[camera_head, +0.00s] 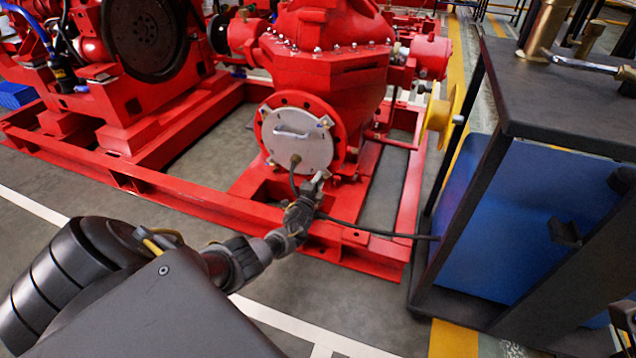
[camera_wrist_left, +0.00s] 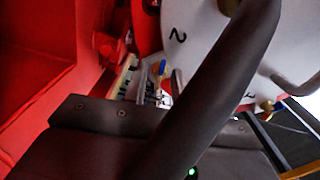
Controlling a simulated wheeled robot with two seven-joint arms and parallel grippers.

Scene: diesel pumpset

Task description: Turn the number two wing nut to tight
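The round grey cover plate (camera_head: 298,142) with a handle is on the red pump's flange, and small fasteners show around its rim. In the left wrist view the plate (camera_wrist_left: 205,20) carries a black figure 2 (camera_wrist_left: 177,35). A small blue-tipped piece (camera_wrist_left: 162,68) shows below that figure; I cannot tell whether it is the number two wing nut. My left gripper (camera_head: 318,181) is at the plate's lower right edge. In the wrist view its fingertips (camera_wrist_left: 147,85) are close to the blue-tipped piece. A dark tube hides part of them, so their opening and any contact are unclear.
A dark cable (camera_head: 365,228) runs from near the gripper to the right. A black-framed bench (camera_head: 560,115) with a blue panel (camera_head: 535,215) stands at right. The red base frame (camera_head: 215,203) surrounds the pump. Bare floor (camera_head: 350,300) lies in front.

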